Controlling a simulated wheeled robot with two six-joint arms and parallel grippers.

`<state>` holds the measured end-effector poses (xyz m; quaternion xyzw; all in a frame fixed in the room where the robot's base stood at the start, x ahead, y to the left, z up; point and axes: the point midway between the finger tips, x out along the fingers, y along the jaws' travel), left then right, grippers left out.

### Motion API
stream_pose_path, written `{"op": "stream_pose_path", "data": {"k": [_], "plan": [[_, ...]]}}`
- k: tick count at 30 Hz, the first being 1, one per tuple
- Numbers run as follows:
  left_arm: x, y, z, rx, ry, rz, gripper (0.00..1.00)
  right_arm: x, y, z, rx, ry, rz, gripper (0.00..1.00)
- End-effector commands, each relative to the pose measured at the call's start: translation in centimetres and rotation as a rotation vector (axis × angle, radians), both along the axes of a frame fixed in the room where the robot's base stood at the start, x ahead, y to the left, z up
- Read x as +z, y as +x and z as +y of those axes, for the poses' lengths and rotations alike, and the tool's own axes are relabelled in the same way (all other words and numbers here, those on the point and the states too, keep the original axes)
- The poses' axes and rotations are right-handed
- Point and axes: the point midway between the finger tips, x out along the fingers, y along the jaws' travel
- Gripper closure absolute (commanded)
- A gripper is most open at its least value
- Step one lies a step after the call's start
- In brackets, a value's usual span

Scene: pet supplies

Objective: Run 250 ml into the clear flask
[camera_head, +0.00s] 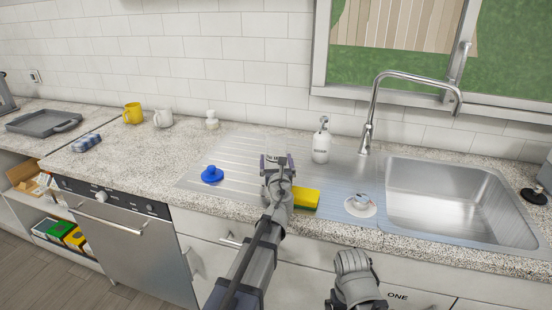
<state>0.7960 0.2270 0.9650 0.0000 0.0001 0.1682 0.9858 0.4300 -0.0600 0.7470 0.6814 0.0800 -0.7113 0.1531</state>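My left gripper (276,163) is over the ridged steel drainboard (235,152), its two fingers apart. A small pale patch with dark lettering shows between the fingers. I cannot tell what it is or whether the fingers grip it. I cannot make out a clear flask. The tall curved tap (374,100) stands behind the empty steel sink basin (450,195), right of my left gripper. My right arm shows low in front of the counter, and its fingertips cannot be made out.
A white soap bottle (320,143), a yellow sponge (306,199) and a blue knobbed item (212,174) are near my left gripper. A round drain fitting (360,205) is left of the basin. Mugs (132,113) and a grey tray (44,123) stand left. The counter between is mostly clear.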

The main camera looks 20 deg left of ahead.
Motion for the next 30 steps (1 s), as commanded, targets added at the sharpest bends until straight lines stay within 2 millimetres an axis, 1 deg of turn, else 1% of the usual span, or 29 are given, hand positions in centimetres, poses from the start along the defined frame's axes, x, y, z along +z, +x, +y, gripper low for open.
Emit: {"op": "stream_pose_path", "data": {"k": [4, 21, 24, 30], "plan": [[0.0, -0.11, -0.02, 0.0, 0.0, 0.0, 0.0, 0.0, 0.0, 0.0, 0.0, 0.0, 0.0, 0.0], [0.0, -0.13, -0.03, 0.0, 0.0, 0.0, 0.64, 0.0, 0.0, 0.0, 0.0, 0.0, 0.0, 0.0], [0.01, -0.12, -0.04, 0.0, 0.0, 0.0, 0.74, 0.0, 0.0, 0.0, 0.0, 0.0, 0.0, 0.0], [0.03, -0.13, -0.03, 0.0, 0.0, 0.0, 0.74, 0.03, 0.0, 0.0, 0.0, 0.0, 0.0, 0.0]]}}
